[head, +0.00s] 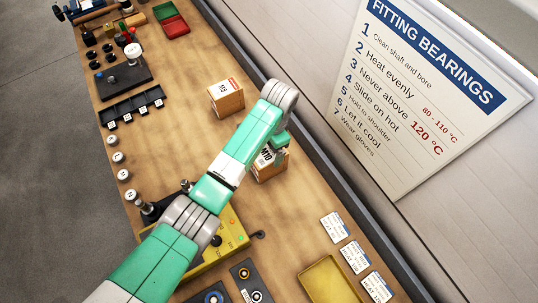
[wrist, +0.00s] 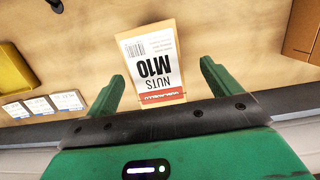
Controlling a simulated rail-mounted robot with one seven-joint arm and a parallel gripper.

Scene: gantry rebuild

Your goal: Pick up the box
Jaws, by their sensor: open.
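A cardboard box labelled "NUTS M10" (wrist: 150,62) stands on the bench; in the wrist view it lies between and just beyond the two green fingers. It also shows in the head view (head: 268,168), partly hidden by my arm. My gripper (wrist: 160,85) is open, with one finger on each side of the box's near end; I cannot tell whether either finger touches it. A second similar box labelled "M8" (head: 226,98) stands apart on the bench, and a box shows at the right edge of the wrist view (wrist: 302,30).
A yellow tray (head: 328,282) and several white cards (head: 354,256) lie toward the near right. A yellow device (head: 225,240) is under my arm. A dark rail (head: 330,170) runs along the wall side.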

